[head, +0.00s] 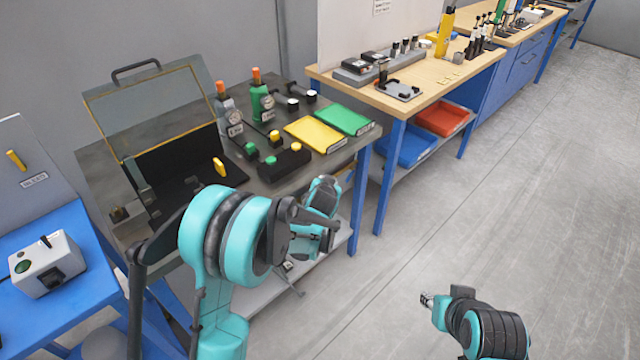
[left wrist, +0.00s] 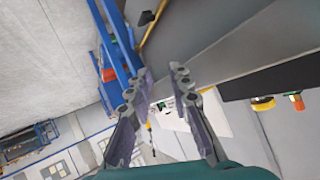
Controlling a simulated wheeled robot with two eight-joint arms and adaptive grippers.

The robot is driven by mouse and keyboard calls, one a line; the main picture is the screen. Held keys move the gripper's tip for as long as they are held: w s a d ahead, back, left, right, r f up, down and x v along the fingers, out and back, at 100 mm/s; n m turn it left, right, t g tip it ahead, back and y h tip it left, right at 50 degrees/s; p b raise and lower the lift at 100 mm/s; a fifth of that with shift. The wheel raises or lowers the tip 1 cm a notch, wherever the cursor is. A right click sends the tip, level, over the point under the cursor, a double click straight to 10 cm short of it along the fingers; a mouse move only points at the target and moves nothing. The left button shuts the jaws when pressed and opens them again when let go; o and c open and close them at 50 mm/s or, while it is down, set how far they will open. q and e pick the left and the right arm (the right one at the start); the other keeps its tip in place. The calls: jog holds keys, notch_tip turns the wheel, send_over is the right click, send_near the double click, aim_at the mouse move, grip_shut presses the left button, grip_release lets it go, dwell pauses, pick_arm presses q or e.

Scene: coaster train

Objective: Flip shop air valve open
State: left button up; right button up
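A yellow lever (head: 16,160) is on an upright grey panel (head: 45,145) at the far left of the head view. It has a small label too small to read, so I cannot tell surely that it is the shop air valve. My left gripper (left wrist: 160,82) is open and empty in the left wrist view, its fingers apart in front of a grey surface.
A grey box (head: 46,264) sits on the blue table (head: 85,290) below the panel. The dark bench (head: 335,165) holds an open case (head: 165,100), two bottles with gauges, and yellow (head: 312,133) and green (head: 345,119) trays. The floor at right is clear.

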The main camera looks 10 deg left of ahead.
pick_arm(q)
jog(key=shift+g, duration=0.3)
jog(key=s+r, duration=0.1)
jog(key=s+a+r, duration=0.1)
jog(key=s+r, duration=0.1)
jog(key=s, duration=0.1)
jog(key=shift+a+r, duration=0.35)
